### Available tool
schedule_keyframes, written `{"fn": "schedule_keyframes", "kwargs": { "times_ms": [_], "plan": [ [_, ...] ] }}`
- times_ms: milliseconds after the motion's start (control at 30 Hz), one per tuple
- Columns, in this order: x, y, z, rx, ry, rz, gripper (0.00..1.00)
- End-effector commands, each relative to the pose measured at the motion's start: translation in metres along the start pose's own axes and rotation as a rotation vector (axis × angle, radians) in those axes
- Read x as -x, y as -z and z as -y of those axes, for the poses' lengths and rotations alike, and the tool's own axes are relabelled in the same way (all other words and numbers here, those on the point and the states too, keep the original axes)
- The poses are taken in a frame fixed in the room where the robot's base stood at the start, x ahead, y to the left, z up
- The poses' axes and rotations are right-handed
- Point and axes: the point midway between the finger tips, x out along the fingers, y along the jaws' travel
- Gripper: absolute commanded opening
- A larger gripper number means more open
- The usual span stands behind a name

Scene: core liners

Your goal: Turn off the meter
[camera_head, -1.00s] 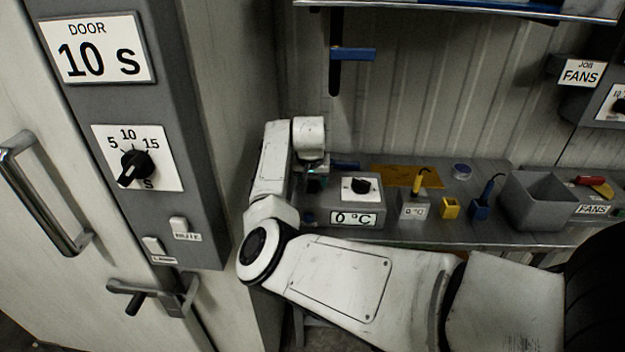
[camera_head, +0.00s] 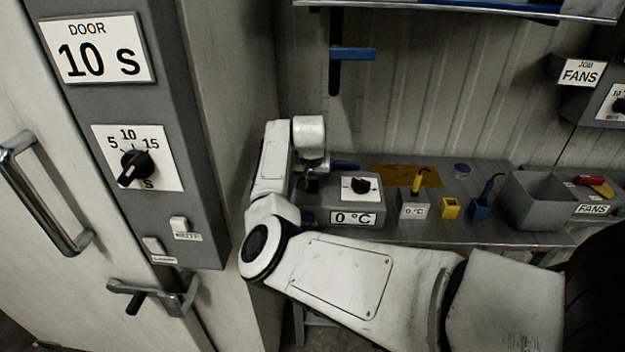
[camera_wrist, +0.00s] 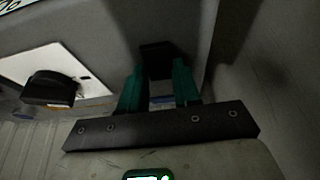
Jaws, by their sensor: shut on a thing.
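The meter is a grey box with a white plate, a black knob (camera_head: 361,186) and a display reading 0 °C (camera_head: 353,218), standing on the bench beside my gripper. The knob also shows at the left in the wrist view (camera_wrist: 50,89). My gripper (camera_head: 314,183) is at the meter's left side, mostly hidden by my wrist in the head view. In the wrist view, its green fingers (camera_wrist: 159,82) are on either side of a small black block (camera_wrist: 157,58) on the grey surface. The fingers are shut on this black block; their exact contact is dim.
Right of the meter on the bench (camera_head: 420,228) are a small 0 °C block (camera_head: 414,206), a yellow holder (camera_head: 450,208), a blue holder (camera_head: 480,208) and a grey bin (camera_head: 541,202). A door control panel (camera_head: 137,166) stands close at left. A shelf (camera_head: 450,9) overhangs above.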

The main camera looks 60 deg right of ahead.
Motion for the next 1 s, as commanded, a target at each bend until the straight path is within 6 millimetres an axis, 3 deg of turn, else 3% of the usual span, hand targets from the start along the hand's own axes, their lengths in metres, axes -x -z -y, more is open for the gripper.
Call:
{"fn": "schedule_keyframes", "kwargs": {
  "times_ms": [433,900,933,1000],
  "plan": [
    [-0.0036,0.0082,0.0008,0.0,0.003,0.241,0.01],
    [-0.0025,0.0085,0.0011,0.0,0.002,0.278,0.01],
    [-0.0025,0.0085,0.0011,0.0,0.002,0.278,0.34],
    [-0.0025,0.0085,0.001,0.0,0.002,0.278,0.41]
  ]
}}
